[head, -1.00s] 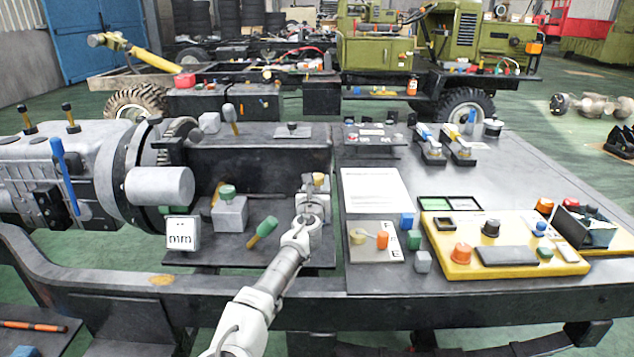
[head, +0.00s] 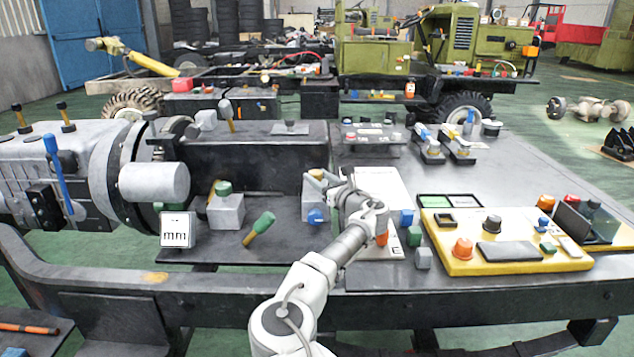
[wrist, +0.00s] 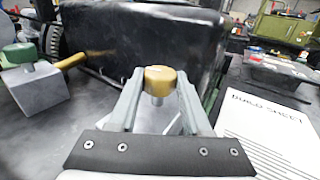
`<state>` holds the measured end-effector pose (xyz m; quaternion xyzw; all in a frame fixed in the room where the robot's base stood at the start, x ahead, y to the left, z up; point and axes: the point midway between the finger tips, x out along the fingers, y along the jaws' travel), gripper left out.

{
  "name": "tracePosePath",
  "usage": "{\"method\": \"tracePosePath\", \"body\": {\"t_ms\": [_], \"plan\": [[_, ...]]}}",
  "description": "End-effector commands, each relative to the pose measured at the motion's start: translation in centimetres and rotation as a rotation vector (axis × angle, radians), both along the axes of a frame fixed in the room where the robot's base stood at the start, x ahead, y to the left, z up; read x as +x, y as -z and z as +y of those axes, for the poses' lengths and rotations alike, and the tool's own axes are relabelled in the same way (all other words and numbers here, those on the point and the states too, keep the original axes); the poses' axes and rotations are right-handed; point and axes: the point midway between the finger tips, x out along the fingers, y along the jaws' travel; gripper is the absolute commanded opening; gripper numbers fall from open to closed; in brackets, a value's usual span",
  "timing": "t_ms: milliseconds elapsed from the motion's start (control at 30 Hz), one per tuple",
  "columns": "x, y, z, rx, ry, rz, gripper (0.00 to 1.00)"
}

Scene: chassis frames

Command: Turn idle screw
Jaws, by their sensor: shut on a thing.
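A brass-coloured round knob on a thin stem, which looks like the idle screw (wrist: 160,80), stands between my fingertips in the wrist view. My gripper (wrist: 160,77) is shut on this knob, one finger on each side. In the head view the knob (head: 317,174) shows at the top of a grey block (head: 313,205) with a blue knob on its front. My gripper (head: 326,180) reaches it from the right there, and the fingertips are small and partly hidden. Below the knob, the block is mostly hidden by my gripper in the wrist view.
A grey block with a green knob (head: 226,210) stands left, with a green-handled lever (head: 260,229) near it. A black housing (head: 250,163) rises behind. A white sheet (head: 382,188), partly behind my arm, and a yellow control panel (head: 480,263) lie right.

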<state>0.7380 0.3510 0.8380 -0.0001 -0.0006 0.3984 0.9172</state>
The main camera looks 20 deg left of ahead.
Motion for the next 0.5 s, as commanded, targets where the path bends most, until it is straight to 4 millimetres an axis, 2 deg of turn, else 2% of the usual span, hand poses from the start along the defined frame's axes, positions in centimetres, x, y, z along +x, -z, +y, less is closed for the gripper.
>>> {"method": "tracePosePath", "body": {"t_ms": [200,500], "plan": [[0.40,0.10,-0.43,0.001,-0.179,0.000,0.00],[0.52,0.07,-0.39,0.000,-0.337,0.001,0.00]]}}
